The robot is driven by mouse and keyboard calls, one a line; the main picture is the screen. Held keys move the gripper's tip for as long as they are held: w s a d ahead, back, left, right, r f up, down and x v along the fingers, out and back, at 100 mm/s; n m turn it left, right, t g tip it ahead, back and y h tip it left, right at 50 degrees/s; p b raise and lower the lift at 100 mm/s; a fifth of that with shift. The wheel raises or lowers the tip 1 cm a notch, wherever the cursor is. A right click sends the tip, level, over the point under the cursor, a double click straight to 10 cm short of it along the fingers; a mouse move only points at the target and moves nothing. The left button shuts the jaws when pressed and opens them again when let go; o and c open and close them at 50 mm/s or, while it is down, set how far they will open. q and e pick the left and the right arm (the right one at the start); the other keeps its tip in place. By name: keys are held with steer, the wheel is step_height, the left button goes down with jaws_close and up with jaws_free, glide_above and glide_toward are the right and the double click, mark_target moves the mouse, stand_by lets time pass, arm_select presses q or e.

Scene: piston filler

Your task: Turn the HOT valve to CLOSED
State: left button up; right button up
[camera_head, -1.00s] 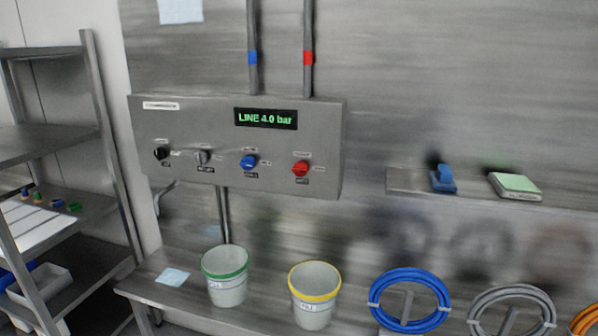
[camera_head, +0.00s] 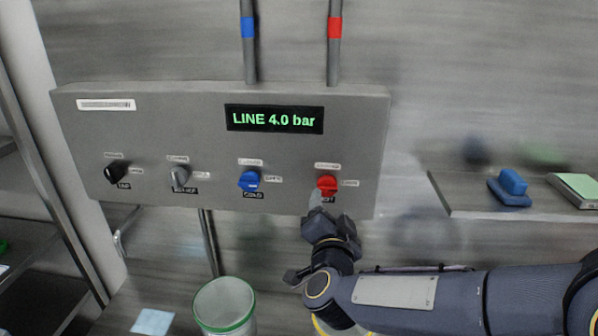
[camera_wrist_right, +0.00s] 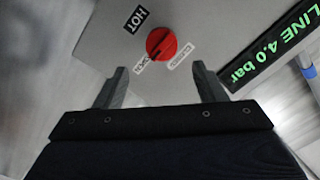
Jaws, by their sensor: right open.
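The HOT valve is a red knob (camera_head: 327,185) at the right end of the grey control panel (camera_head: 210,100). In the right wrist view the red knob (camera_wrist_right: 161,43) sits beyond the fingertips, roughly midway between them, with the HOT label (camera_wrist_right: 137,18) beside it. My right gripper (camera_head: 318,203) is just below and in front of the knob in the head view. In the wrist view its two fingers (camera_wrist_right: 160,78) are apart, with nothing between them, and the knob is clear of them. My left gripper is out of view.
A blue COLD knob (camera_head: 249,181), a grey knob (camera_head: 180,176) and a black knob (camera_head: 115,173) are on the same panel. The display (camera_head: 274,119) reads LINE 4.0 bar. A green-rimmed bucket (camera_head: 224,306) stands below. A shelf (camera_head: 500,207) at right holds a blue item (camera_head: 511,186).

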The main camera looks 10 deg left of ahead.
mark_target(328, 188)
steer(key=shift+h, duration=0.3)
steer(key=w, duration=0.2)
steer(key=w+p, duration=0.1)
steer(key=w, duration=0.2)
steer(key=w+p, duration=0.1)
steer(key=w, duration=0.2)
steer(key=shift+a, duration=0.3)
steer(key=c, duration=1)
